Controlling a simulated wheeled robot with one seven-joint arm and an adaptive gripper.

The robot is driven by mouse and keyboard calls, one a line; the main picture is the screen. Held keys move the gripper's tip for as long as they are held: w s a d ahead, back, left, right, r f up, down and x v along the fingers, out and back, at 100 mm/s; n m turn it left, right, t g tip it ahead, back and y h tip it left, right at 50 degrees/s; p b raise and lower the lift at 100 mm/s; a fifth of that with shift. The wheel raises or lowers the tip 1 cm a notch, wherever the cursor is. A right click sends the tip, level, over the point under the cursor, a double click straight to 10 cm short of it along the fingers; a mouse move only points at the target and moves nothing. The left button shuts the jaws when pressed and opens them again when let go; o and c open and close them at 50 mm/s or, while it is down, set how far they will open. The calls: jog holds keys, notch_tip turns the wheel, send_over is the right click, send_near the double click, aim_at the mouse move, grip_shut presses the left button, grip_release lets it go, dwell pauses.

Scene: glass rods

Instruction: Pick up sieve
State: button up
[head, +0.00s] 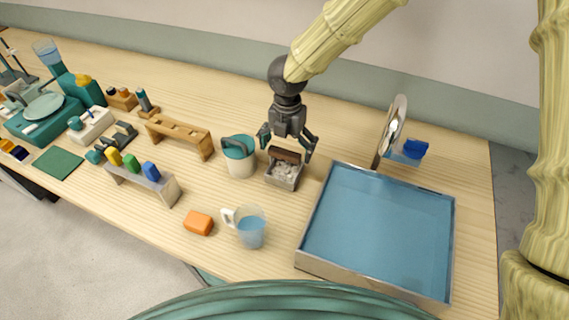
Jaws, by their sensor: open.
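My gripper (286,148) is open and points down over a small grey box (284,183) with whitish lumps in it and a brown bar across its top. Its fingers are spread to either side of the brown bar; I cannot tell whether they touch it. No thing is plainly marked as the sieve. A round, thin disc with a pale rim (397,120) stands upright behind the blue tray, to the right of my gripper, and may be the sieve. Its face is seen nearly edge-on, so any mesh cannot be made out.
A large blue tray (378,232) fills the right front of the table. A lidded teal and white pot (239,163) stands close left of my gripper. A glass mug (250,230) and an orange block (198,223) lie in front. Wooden racks stand further left.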

aim_at(284, 175)
jog(key=shift+w+f, duration=0.2)
jog(key=shift+f, duration=0.1)
jog(key=shift+s+a+f+p, duration=0.2)
jog(key=shift+s+f+p, duration=0.1)
jog(key=shift+f+p, duration=0.15)
jog(key=shift+s+a+f+p, duration=0.15)
jog(key=shift+s+f+p, duration=0.15)
jog(key=shift+f, duration=0.2)
jog(key=shift+w+f, duration=0.2)
jog(key=shift+f, duration=0.45)
jog(key=shift+w+f, duration=0.15)
jog(key=shift+f, duration=0.45)
jog(key=shift+s, duration=0.2)
jog(key=shift+w, duration=0.1)
jog(key=c, duration=1.1)
